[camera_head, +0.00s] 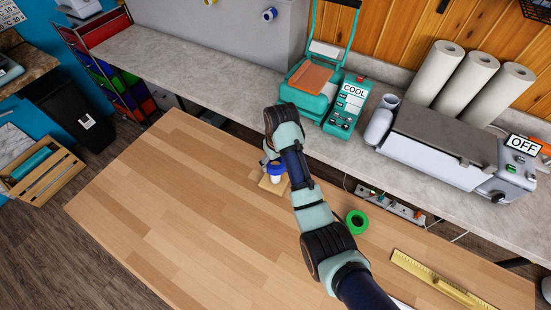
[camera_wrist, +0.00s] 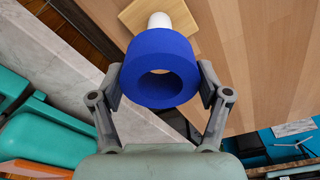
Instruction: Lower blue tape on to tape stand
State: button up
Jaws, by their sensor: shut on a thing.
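The blue tape (camera_wrist: 160,45) is a thick ring held between the two fingers of my gripper (camera_wrist: 160,82). It also shows in the head view (camera_head: 276,167), partly hidden by my arm. The tape stand is a white post (camera_wrist: 159,20) on a square wooden base (camera_wrist: 190,18). In the wrist view the post's top shows past the tape's far rim, and bare wood shows through the tape's hole. In the head view the stand's base (camera_head: 267,185) lies on the table below my gripper (camera_head: 269,160). The exact gap between tape and post cannot be told.
A green tape roll (camera_head: 356,222) and a yellow ruler (camera_head: 440,279) lie on the wooden table (camera_head: 170,210) to the right. A teal heat press (camera_head: 312,85) and white rolls (camera_head: 466,80) stand on the grey counter behind. The table's left part is clear.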

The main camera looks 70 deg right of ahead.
jog(key=shift+f, duration=0.15)
dwell(0.3)
jog(key=shift+f, duration=0.25)
jog(key=shift+f, duration=0.15)
jog(key=shift+f, duration=0.7)
jog(key=shift+f, duration=0.1)
jog(key=shift+f+b, duration=0.45)
jog(key=shift+f, duration=0.35)
jog(key=shift+f, duration=0.1)
jog(key=shift+f, duration=0.45)
jog(key=shift+f, duration=0.15)
dwell(0.4)
